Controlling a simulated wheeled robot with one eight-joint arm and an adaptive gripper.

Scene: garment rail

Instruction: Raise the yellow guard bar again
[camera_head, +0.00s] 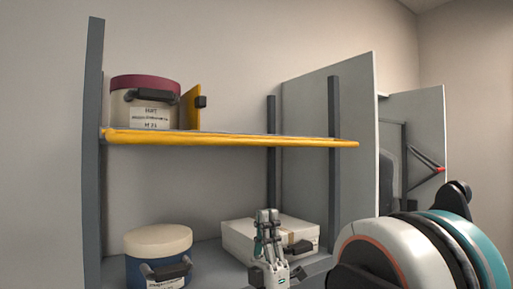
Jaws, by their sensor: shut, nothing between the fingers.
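The yellow guard bar (230,139) runs nearly level along the front edge of the upper shelf. Its left end is at the left grey post (93,160), and its right end reaches a little past the right front post (334,180). My gripper (267,216) is below the bar, right of its middle, with its fingers pointing up. It is shut and empty, and appears apart from the bar.
A round box with a dark red lid (145,84) stands on the upper shelf beside an upright yellow plate (191,108). Below are a cream-lidded round box (158,241) and a white box (238,238), partly behind my gripper. A grey panel (358,150) stands at right.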

